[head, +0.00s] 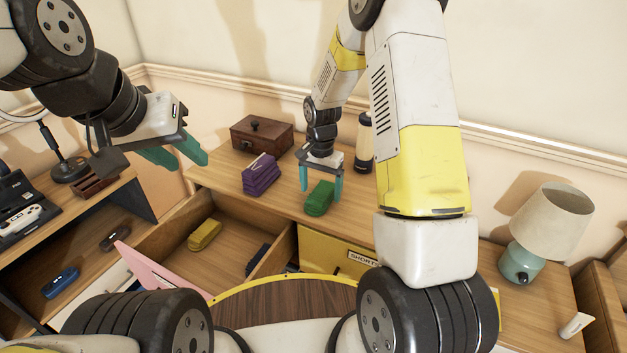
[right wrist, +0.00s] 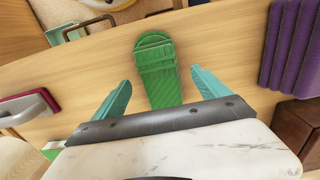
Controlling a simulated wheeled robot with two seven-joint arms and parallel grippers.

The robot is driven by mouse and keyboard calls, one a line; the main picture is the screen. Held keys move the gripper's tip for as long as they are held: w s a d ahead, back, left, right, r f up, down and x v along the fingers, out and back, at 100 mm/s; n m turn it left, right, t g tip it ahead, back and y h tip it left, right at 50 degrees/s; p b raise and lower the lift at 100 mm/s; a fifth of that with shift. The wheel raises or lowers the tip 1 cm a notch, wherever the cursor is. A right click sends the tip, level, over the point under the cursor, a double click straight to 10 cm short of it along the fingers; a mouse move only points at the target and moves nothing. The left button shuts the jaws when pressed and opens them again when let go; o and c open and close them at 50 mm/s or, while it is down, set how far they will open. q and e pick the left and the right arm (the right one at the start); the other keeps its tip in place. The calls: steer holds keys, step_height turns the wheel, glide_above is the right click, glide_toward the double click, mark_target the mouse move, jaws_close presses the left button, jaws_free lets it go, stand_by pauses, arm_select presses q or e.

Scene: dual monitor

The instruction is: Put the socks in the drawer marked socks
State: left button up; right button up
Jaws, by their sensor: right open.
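A green folded sock bundle (head: 319,198) lies on the wooden dresser top (head: 350,225), also seen in the right wrist view (right wrist: 158,72). My right gripper (head: 321,190) is open above it, with its teal fingers (right wrist: 160,82) to either side and apart from it. A purple folded bundle (head: 260,174) lies to the left; its edge shows in the right wrist view (right wrist: 294,45). A pink-fronted drawer (head: 150,268) stands open, with a yellow bundle (head: 204,235) and a dark blue bundle (head: 257,258) inside. Its label is not visible. My left gripper (head: 188,162) is open and empty above the dresser's left end.
A closed yellow drawer (head: 335,258) is marked SHORTS. A brown wooden box (head: 262,133) and a dark-capped bottle (head: 364,145) stand at the back. A lamp (head: 540,230) and a tube (head: 577,326) are at right. A shelf unit with gaming gear (head: 25,215) stands at left.

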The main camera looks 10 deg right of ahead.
step_height(320, 180, down, 2)
steer(key=shift+f, duration=0.1)
steer(key=c, duration=1.6)
